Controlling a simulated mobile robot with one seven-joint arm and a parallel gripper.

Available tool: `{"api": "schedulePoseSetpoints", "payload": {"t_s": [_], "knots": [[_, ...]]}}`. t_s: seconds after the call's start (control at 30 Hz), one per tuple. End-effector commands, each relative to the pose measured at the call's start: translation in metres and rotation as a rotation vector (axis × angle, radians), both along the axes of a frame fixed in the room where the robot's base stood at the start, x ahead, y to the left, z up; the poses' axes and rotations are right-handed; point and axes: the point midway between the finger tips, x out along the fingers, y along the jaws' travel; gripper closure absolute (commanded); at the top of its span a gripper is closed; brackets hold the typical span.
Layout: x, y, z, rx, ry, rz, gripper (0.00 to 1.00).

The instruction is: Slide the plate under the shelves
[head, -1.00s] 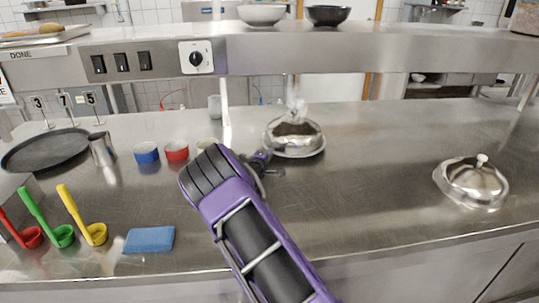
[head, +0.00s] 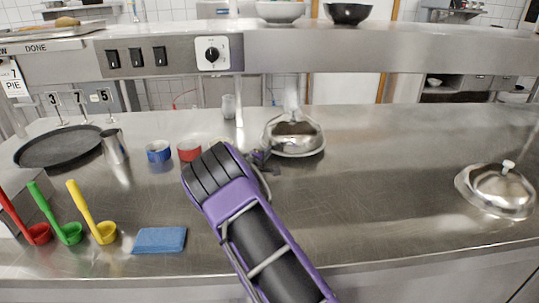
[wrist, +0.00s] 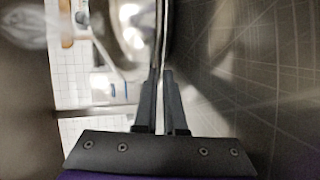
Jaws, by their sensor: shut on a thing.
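A plate (head: 300,154) with a shiny metal dome cover (head: 292,134) on it stands on the steel counter near the middle of the head view, close to the front of the raised shelf (head: 400,45). My gripper (head: 259,157) is at the plate's left front edge, partly hidden behind my wrist. In the wrist view my gripper (wrist: 160,75) is shut on the thin plate rim (wrist: 161,35). Part of the dome (wrist: 132,25) shows beside the rim there.
Blue (head: 158,151) and red (head: 189,150) cups stand left of my gripper, and a dark pan (head: 55,147) is farther left. Another dome (head: 497,188) is at right. The counter between the domes is clear.

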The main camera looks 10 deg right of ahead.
Motion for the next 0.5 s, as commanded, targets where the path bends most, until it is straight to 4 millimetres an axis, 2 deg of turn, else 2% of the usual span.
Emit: {"api": "schedulePoseSetpoints", "payload": {"t_s": [0.27, 0.3, 0.47, 0.5], "knots": [[0.0002, 0.0028, -0.0001, 0.0, 0.001, 0.004, 1.0], [0.0001, 0.0028, -0.0001, 0.0, 0.001, 0.004, 0.87], [0.0001, 0.002, -0.0001, 0.0, 0.001, 0.003, 0.58], [0.0001, 0.0018, -0.0002, 0.0, 0.001, 0.003, 0.57]]}}
